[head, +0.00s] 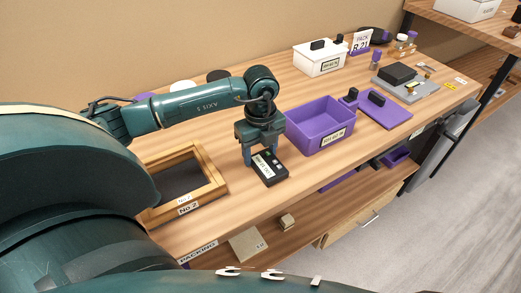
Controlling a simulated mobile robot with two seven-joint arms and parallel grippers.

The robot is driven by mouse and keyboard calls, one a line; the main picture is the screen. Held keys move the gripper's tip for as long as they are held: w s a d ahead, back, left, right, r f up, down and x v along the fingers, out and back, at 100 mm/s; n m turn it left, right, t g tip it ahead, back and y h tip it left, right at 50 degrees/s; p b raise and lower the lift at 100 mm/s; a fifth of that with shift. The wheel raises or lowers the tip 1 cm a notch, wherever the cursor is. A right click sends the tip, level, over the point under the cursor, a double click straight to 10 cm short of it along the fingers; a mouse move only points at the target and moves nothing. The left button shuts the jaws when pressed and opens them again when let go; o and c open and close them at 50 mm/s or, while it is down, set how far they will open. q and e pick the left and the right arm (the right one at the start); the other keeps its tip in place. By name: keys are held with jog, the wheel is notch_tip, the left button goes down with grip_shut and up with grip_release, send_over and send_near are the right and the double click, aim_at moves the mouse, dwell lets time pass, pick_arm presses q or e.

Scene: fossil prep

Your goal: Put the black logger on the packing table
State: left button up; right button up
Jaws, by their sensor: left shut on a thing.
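The black logger (271,172) is a small dark box with a white label and small marks on its top. My left gripper (261,156) points down and is shut on it, with a finger on either side of its far part. The logger is over the wooden packing table (232,212), whose front edge carries a "PACKING" label. It is at or just above the tabletop; I cannot tell whether it touches. My right gripper is not in view.
A wooden frame tray (211,183) is left of the logger. A purple bin (318,136) is close on its right, with its purple lid (390,112) beyond. A white lidded box (318,66) stands behind. The tabletop in front of the logger is clear.

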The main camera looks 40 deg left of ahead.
aim_at(260, 154)
pick_arm(q)
jog(key=shift+f, duration=0.15)
jog(key=o, duration=1.1)
notch_tip(260, 154, up, 12)
jog(key=shift+r, duration=0.2)
